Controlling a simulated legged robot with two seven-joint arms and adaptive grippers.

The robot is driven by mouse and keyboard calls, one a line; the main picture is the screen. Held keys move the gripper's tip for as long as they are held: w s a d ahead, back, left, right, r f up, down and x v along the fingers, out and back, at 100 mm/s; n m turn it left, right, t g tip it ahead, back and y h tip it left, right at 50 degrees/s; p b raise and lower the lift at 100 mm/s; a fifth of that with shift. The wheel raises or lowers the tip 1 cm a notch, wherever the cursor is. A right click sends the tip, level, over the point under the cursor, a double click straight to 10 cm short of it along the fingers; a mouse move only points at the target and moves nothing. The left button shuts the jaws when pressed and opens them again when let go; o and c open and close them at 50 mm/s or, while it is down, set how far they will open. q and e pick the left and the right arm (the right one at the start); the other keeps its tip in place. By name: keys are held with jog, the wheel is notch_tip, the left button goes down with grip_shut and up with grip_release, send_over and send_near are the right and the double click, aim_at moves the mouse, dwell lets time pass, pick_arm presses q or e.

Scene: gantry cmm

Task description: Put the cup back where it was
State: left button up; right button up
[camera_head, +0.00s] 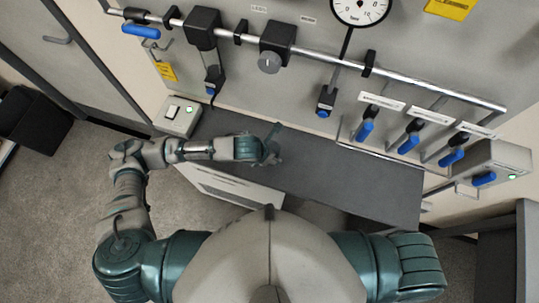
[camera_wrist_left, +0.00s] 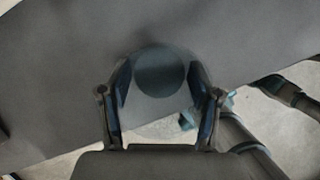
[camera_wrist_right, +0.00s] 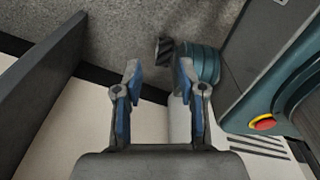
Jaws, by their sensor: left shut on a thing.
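My left gripper (camera_head: 268,150) is over the dark grey bench top (camera_head: 345,178) in the head view. In the left wrist view its two fingers (camera_wrist_left: 160,85) are closed around the sides of a round, see-through, smoky cup (camera_wrist_left: 160,72). The cup is seen along its axis, over the bench near its front edge. I cannot tell whether it touches the bench. In the head view the cup is mostly hidden by the gripper. My right gripper (camera_wrist_right: 158,80) is open and empty in the right wrist view, away from the bench; the head view does not show its fingers.
Behind the bench stands a panel with a pipe (camera_head: 330,58), a dial gauge (camera_head: 360,8) and several blue-handled valves (camera_head: 410,143). A switch box (camera_head: 177,115) is at the bench's left end. The bench's right part is clear. A dark bin (camera_head: 35,120) stands far left.

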pick_arm(q)
jog(key=shift+w, duration=0.4)
jog(key=f, duration=0.3)
jog(key=shift+a, duration=0.2)
jog(key=shift+a+f, duration=0.15)
jog(key=shift+f, duration=0.15)
jog(key=shift+a, duration=0.15)
jog(key=o, duration=1.6)
jog(key=shift+d+f, duration=0.1)
jog(key=shift+d, duration=0.1)
jog(key=shift+c, duration=0.2)
jog(key=shift+d, duration=0.2)
jog(key=p+v, duration=0.1)
jog(key=v, duration=1.1)
jog(key=shift+a, duration=0.2)
pick_arm(e)
jog(key=shift+s+d+r, duration=0.15)
jog(key=shift+s+r, duration=0.05)
jog(key=shift+r, duration=0.35)
